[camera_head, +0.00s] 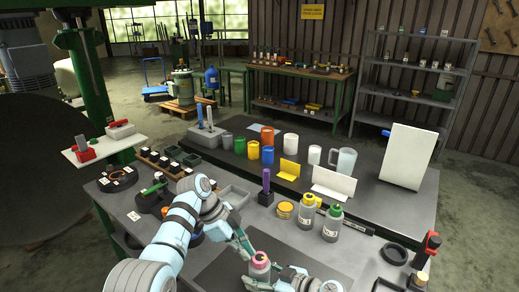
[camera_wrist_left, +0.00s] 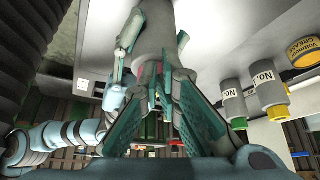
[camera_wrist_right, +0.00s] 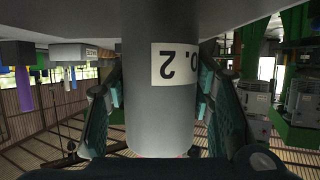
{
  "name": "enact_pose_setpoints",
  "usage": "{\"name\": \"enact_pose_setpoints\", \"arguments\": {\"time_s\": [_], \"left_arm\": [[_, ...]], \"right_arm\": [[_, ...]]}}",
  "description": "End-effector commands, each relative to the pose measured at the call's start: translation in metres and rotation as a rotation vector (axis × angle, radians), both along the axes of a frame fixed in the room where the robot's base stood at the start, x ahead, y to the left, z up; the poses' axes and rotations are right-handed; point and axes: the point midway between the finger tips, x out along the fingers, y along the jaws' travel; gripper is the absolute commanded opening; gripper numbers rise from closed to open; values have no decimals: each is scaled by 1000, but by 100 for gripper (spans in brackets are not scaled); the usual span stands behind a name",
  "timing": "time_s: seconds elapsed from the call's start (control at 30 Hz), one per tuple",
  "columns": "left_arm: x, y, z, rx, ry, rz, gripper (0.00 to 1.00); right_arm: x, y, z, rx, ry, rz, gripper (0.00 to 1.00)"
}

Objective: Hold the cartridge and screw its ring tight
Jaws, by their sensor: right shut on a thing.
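The cartridge is a grey cylinder (camera_head: 259,272) with a pink-red ring (camera_head: 259,257) at its top, near the bottom middle of the head view. My right gripper (camera_head: 266,283) is shut on its body; the right wrist view shows the grey body (camera_wrist_right: 160,105) with a white "No. 2" label between the fingers. My left gripper (camera_head: 243,244) looks open, its fingertips close beside the ring. In the left wrist view the ring (camera_wrist_left: 148,70) is partly hidden behind the fingers, so contact cannot be told.
Two grey bottles, one with a yellow cap (camera_head: 308,200) and one with a green cap (camera_head: 335,210), stand right of the cartridge, near a yellow grease tin (camera_head: 285,210). A purple-handled tool (camera_head: 266,184) stands behind. A dark mat (camera_head: 219,272) lies below the grippers.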

Motion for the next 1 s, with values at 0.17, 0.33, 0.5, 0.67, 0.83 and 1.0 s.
{"name": "enact_pose_setpoints", "arguments": {"time_s": [0.17,0.33,0.5,0.67,0.83,1.0], "left_arm": [[0,0,-1,0,1,0,0],[1,6,-1,1,1,0,0],[3,8,9,0,-2,0,0],[2,8,37,0,-3,-1,0],[2,8,58,1,0,0,0],[2,8,60,1,1,0,0]], "right_arm": [[0,1,1,2,-1,2,1],[0,1,1,3,0,1,1],[0,1,0,2,0,1,1],[0,0,0,2,0,1,1],[0,0,0,1,0,0,1],[0,0,0,1,0,0,1]]}}
